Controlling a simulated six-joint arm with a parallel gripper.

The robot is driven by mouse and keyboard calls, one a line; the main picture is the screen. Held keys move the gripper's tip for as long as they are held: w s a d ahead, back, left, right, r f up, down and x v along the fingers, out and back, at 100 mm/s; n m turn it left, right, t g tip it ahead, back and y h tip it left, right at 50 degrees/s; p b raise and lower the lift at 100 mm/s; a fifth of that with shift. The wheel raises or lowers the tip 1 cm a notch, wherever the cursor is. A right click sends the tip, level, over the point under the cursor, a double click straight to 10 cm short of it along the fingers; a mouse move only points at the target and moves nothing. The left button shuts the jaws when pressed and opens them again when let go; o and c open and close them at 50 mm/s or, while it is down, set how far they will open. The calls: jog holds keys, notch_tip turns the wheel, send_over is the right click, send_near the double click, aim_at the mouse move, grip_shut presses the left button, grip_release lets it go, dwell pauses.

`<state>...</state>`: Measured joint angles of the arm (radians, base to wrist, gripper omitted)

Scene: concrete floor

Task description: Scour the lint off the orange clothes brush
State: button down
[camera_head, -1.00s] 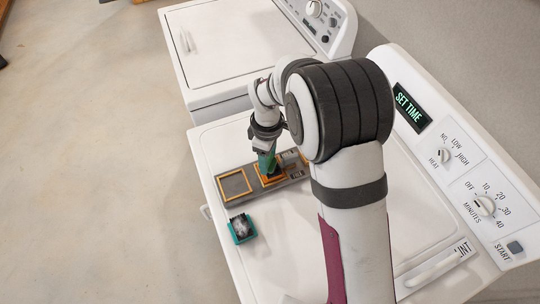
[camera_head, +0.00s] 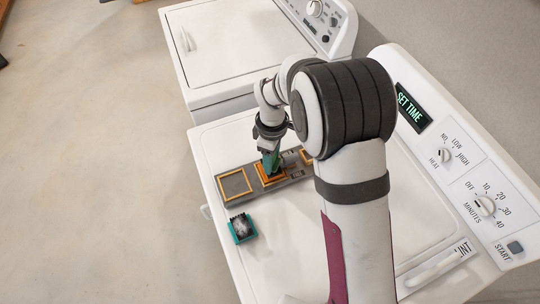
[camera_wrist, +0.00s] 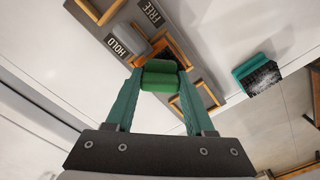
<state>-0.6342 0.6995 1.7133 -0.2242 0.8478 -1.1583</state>
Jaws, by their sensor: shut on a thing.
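My gripper (camera_wrist: 160,85) is shut on a green rounded block (camera_wrist: 159,82), which looks like a scouring pad. It is over the middle of a grey board (camera_head: 214,199) and hides part of what is below. In the middle bay, under the pad, an orange-edged piece with a dark top (camera_head: 268,181) shows, likely the orange clothes brush. I cannot tell whether the pad touches it or whether lint is on it. A teal brush (camera_head: 242,229) with dark bristles and whitish fluff lies apart, in front of the board; it also shows in the wrist view (camera_wrist: 252,67).
The board lies on a white appliance top (camera_head: 290,235) and has empty-looking orange frames (camera_head: 235,185) either side of the middle. A grey lever (camera_wrist: 131,38) sits near the HOLD and FREE labels. A second white machine (camera_head: 225,45) stands behind.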

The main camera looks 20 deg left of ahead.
jog(key=s+a, duration=0.2)
jog(key=shift+s+a+r, duration=0.1)
jog(key=shift+s+a, duration=0.1)
jog(key=shift+s, duration=0.1)
notch_tip(320, 180, up, 6)
dwell(0.4)
notch_tip(320, 180, up, 3)
jog(key=shift+r, duration=0.1)
dwell(0.6)
